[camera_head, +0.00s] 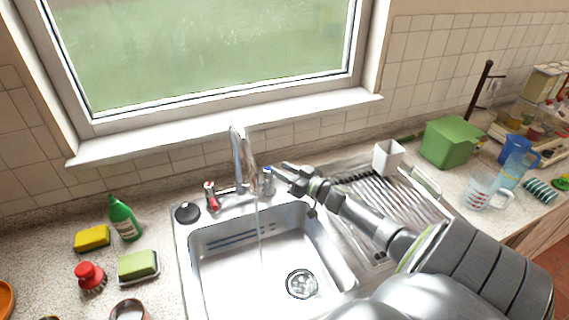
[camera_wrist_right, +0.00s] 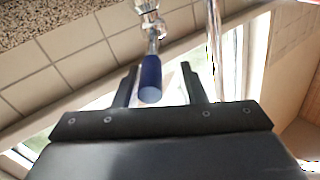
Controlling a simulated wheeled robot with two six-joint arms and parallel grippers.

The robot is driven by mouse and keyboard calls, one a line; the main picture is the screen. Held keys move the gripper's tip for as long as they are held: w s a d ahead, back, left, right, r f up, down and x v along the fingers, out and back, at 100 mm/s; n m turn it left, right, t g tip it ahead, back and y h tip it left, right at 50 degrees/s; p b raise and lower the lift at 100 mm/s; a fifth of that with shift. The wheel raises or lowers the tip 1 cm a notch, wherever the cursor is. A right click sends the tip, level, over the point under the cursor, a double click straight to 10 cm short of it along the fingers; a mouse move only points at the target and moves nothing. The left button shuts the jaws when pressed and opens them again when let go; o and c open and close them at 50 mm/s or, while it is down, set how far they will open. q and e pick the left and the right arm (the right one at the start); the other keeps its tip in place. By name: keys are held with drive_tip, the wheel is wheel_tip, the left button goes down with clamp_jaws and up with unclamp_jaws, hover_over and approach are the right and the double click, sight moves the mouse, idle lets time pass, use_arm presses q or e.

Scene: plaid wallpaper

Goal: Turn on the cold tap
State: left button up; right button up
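The cold tap's blue handle (camera_head: 267,178) stands at the right of the chrome spout (camera_head: 240,160) behind the sink. The red-handled tap (camera_head: 211,194) is at the left. A thin stream of water (camera_head: 259,230) falls from the spout into the basin. My right gripper (camera_head: 283,169) is just right of the blue handle. In the right wrist view the blue handle (camera_wrist_right: 151,78) shows between the two spread fingers of the gripper (camera_wrist_right: 160,68), with gaps on both sides. My left gripper is not in view.
The sink basin (camera_head: 230,258) lies below the taps, with a ribbed drainboard at its right. A white cup (camera_head: 388,157) and a green box (camera_head: 449,142) stand behind the drainboard. A green bottle (camera_head: 124,218) and sponges are at the left. The window sill (camera_head: 230,130) runs behind the spout.

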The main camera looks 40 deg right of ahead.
wheel_tip(320, 180, up, 8)
drive_tip(key=shift+f+p, duration=0.2)
drive_tip(key=shift+p, duration=0.2)
idle(0.4)
